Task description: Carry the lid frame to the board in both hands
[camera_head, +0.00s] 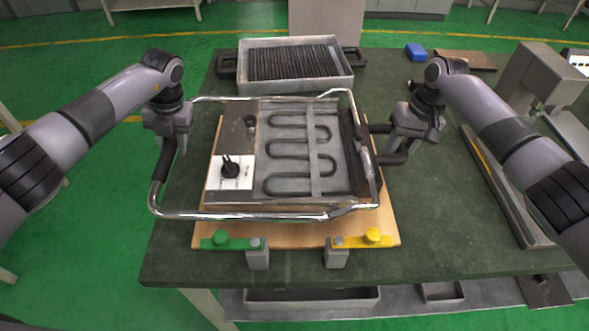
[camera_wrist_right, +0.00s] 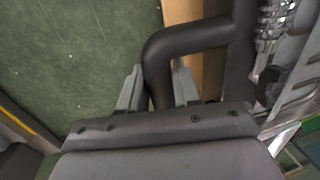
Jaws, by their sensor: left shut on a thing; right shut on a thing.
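The lid frame (camera_head: 240,216) is a shiny metal tube frame with black grips. In the head view it is around the heating element (camera_head: 300,150), over the wooden board (camera_head: 300,235). I cannot tell whether it touches the board. My left gripper (camera_head: 170,140) is shut on the frame's left black grip (camera_head: 163,165). My right gripper (camera_head: 397,145) is shut on the right black grip (camera_head: 385,158). In the right wrist view the black grip (camera_wrist_right: 200,38) bends and passes between the fingers of my right gripper (camera_wrist_right: 158,88).
A grey tray with dark rods (camera_head: 295,65) stands at the back of the green table (camera_head: 180,240). A green clamp (camera_head: 230,242) and a yellow clamp (camera_head: 362,240) sit at the board's front edge. A blue block (camera_head: 416,52) lies at the back right, and a grey machine (camera_head: 540,75) stands at the right.

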